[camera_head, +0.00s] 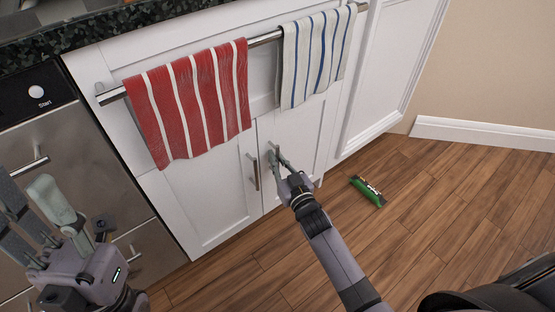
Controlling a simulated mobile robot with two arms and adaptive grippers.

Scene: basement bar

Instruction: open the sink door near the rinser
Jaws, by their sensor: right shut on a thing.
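Two white cabinet doors stand side by side below a towel bar. The left door (208,204) has a vertical metal handle (256,175) near its inner edge. The right door (303,133) is next to it, and both look closed. My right gripper (275,156) is at the inner edge of the right door, shut on that door's handle, which its fingers mostly hide. My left gripper (32,205) is at the lower left in front of the steel appliance, its fingers apart and empty. The sink and rinser are not clearly in view.
A red striped towel (192,100) and a white-and-blue striped towel (315,57) hang from the metal bar (265,39) over the doors' tops. A steel dishwasher-like appliance (75,150) stands left. A green packet (368,190) lies on the wooden floor, which is otherwise clear.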

